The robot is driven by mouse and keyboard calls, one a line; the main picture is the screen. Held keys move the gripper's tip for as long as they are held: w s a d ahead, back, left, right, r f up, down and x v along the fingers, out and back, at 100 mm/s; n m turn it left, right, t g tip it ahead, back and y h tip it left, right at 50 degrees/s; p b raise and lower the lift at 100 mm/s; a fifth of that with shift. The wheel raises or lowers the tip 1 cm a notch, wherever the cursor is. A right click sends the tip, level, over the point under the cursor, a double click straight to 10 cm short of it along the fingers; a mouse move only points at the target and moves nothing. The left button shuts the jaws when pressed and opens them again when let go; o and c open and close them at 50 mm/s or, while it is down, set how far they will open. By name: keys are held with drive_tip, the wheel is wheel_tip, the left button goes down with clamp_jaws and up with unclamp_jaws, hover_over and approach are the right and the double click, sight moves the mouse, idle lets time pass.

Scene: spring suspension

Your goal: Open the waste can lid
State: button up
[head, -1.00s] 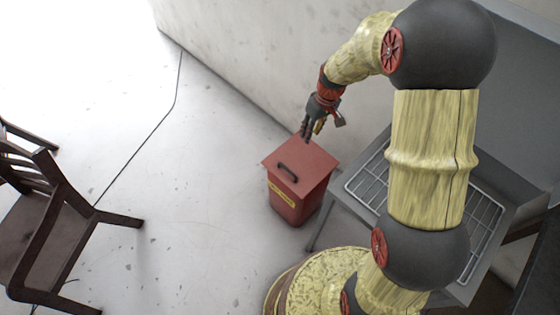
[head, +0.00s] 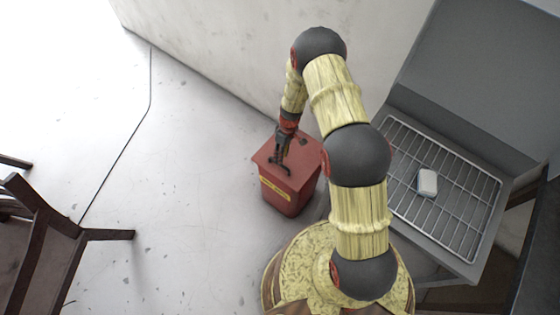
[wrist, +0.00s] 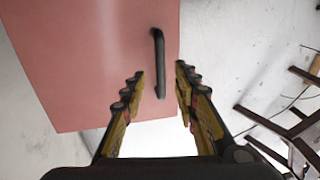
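The red waste can (head: 288,190) stands on the floor with a yellow label on its front. Its lid (head: 309,158) looks shut. The lid also shows in the wrist view (wrist: 95,60), with its black handle (wrist: 158,62). My gripper (head: 280,160) is over the lid at the handle. In the wrist view, my gripper's fingers (wrist: 160,90) are open, one on each side of the handle's near end. The fingers appear apart from the handle. In the head view, the fingers partly cover the handle.
A wire rack (head: 455,200) with a small white block (head: 427,183) on it lies on the grey counter at the right. A dark wooden chair (head: 45,230) stands at the left. A wall (head: 230,60) rises behind the can. The floor between chair and can is clear.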

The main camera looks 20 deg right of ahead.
drive_tip(key=shift+s+a+f+b, duration=0.15)
drive_tip(key=shift+a+f+b, duration=0.05)
drive_tip(key=shift+f, duration=0.85)
drive_tip(key=shift+s+a+f+b, duration=0.1)
drive_tip(key=shift+a+f+b, duration=0.05)
drive_tip(key=shift+f, duration=0.85)
drive_tip(key=shift+c, duration=0.2)
drive_tip(key=c, duration=0.7)
clamp_jaws()
